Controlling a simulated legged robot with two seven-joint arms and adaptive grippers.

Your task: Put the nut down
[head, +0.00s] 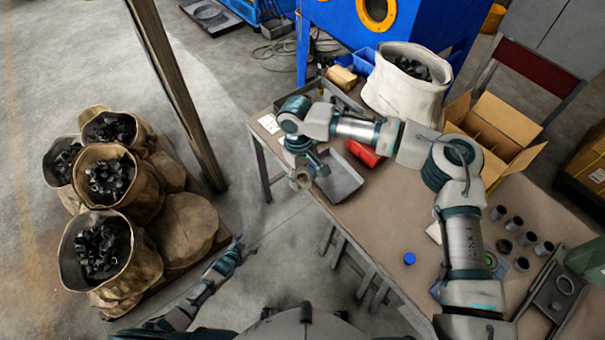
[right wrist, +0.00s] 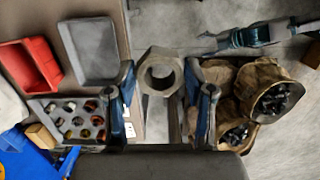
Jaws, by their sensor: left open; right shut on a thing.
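A grey metal hex nut (right wrist: 160,52) with a round hole sits between the two fingers of my right gripper (right wrist: 163,90), which is shut on it. In the head view the right gripper (head: 303,172) holds the nut (head: 299,183) at the table's left edge, just left of a shallow grey tray (head: 345,185). In the right wrist view the empty grey tray (right wrist: 88,50) lies to the left, apart from the nut. My left gripper (head: 240,250) is open and empty, low over the floor and away from the table.
A red bin (head: 365,153) and a compartment tray (right wrist: 70,105) with small parts lie by the grey tray. A white sack (head: 405,95) and an open cardboard box (head: 495,130) stand behind. Sacks of black parts (head: 105,185) stand left. A blue cap (head: 409,258) lies on the table.

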